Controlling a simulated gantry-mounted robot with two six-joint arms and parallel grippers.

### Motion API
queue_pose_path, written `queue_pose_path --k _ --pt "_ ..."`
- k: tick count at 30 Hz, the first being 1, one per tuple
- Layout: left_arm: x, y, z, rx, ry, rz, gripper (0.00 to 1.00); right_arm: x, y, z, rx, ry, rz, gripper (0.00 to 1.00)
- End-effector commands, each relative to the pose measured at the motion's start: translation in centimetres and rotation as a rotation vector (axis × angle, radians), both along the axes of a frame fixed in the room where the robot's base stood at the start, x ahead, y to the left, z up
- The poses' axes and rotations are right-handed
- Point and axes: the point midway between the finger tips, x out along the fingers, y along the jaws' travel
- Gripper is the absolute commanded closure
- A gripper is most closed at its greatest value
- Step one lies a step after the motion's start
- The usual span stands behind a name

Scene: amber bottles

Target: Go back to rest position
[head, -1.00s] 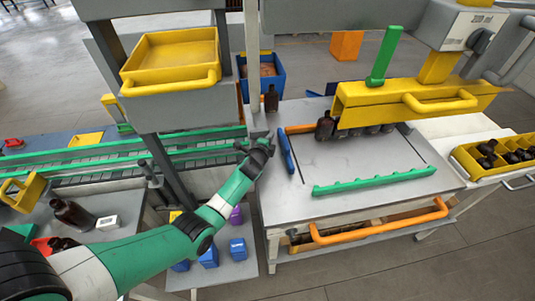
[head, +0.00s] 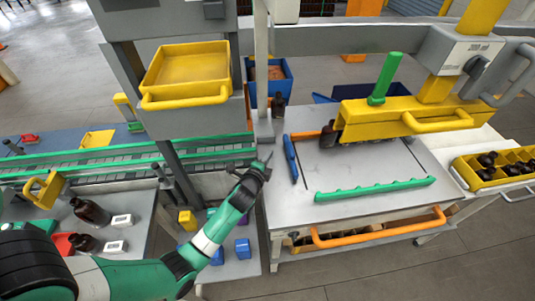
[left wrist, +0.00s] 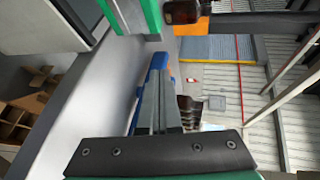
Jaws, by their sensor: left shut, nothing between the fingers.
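My left gripper (head: 267,165) is shut and empty at the end of the green and white left arm in the head view. It hovers by the left edge of the grey worktable (head: 290,215), left of the blue stop bar (head: 290,158). In the left wrist view its fingers (left wrist: 158,95) lie together with nothing held. My right gripper is in neither view.
A dark amber bottle (head: 328,134) stands by the yellow press bar (head: 405,115). Another bottle (head: 278,104) stands behind the gripper. A grey post (head: 261,70) and yellow tray (head: 187,70) rise nearby.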

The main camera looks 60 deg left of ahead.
Motion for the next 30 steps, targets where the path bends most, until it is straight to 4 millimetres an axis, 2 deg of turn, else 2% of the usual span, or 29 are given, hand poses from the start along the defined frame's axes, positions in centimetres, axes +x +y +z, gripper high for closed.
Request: queue_pose_path --k 3,14,17,20,22,23,24,26,27,29,30 --pt "-0.5 -0.5 0.2 -0.001 0.001 0.0 1.0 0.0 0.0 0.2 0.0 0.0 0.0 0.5" --pt "-0.5 -0.5 0.2 -0.001 -0.001 0.0 1.0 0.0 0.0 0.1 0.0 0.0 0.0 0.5" --pt "0.1 -0.7 1.2 -0.007 -0.03 -0.003 1.0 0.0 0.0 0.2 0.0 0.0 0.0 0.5" --pt "2.1 -1.6 4.9 -0.043 -0.142 -0.019 1.0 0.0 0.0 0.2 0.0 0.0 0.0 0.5" --pt "4.2 -3.0 9.2 -0.092 -0.271 -0.044 1.0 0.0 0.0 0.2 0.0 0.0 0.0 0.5" --pt "5.1 -3.8 11.3 -0.12 -0.337 -0.059 1.0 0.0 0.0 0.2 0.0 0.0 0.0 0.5" --pt "6.2 -5.1 14.4 -0.162 -0.427 -0.084 1.0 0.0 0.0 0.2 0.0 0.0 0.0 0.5" --pt "7.5 -7.1 19.1 -0.235 -0.562 -0.129 1.0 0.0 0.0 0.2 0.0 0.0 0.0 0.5" --pt "8.1 -8.6 22.1 -0.287 -0.646 -0.163 1.0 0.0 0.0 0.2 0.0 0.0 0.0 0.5" --pt "8.7 -10.9 26.4 -0.366 -0.764 -0.219 1.0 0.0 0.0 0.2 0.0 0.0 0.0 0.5" --pt "8.8 -12.4 29.2 -0.42 -0.837 -0.259 1.0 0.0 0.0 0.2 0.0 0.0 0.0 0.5"
